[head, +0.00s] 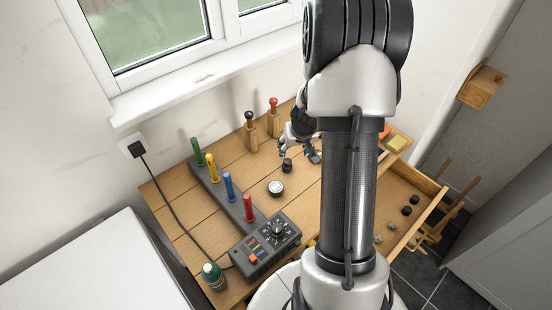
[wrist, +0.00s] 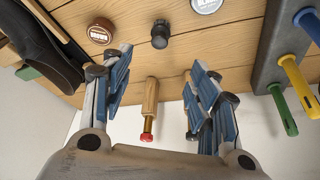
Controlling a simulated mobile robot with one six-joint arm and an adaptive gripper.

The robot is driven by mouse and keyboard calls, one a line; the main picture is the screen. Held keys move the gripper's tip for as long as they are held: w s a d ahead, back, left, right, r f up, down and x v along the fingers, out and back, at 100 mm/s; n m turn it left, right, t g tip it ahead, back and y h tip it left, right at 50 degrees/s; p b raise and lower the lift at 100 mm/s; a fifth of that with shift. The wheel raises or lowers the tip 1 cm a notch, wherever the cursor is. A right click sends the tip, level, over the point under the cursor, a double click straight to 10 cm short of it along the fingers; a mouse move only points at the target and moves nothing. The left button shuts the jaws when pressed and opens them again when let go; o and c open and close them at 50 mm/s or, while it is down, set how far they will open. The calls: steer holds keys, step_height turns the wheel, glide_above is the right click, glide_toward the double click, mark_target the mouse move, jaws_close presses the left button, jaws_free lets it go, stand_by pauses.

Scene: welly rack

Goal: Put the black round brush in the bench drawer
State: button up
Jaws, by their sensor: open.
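A small black round piece, which looks like the black round brush (head: 287,165), stands on the wooden bench (head: 215,225). In the wrist view the brush (wrist: 160,36) shows beyond and between my fingertips, apart from them. My gripper (head: 300,149) is above the bench close to the brush; in the wrist view its fingers (wrist: 158,78) are spread with nothing held. The bench drawer (head: 388,205) is pulled out at the right, with several small dark and grey pieces inside. My arm hides part of the bench and drawer.
Two wooden holders with a black top (head: 249,117) and red top (head: 273,103) stand by the wall. A light tin (head: 275,188) is near the brush; a brown tin (wrist: 101,32) shows too.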

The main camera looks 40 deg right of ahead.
steer(key=b, duration=0.4)
glide_toward(288, 161)
steer(key=x, duration=0.5)
steer(key=shift+s+a+f, duration=0.15)
steer(key=shift+a, duration=0.05)
steer(key=shift+w+x, duration=0.1)
steer(key=shift+x, duration=1.3)
steer(key=shift+w+x, duration=0.15)
steer(key=shift+x, duration=1.3)
steer(key=shift+d, duration=0.15)
steer(key=c, duration=1.1)
steer(key=shift+r, duration=0.2)
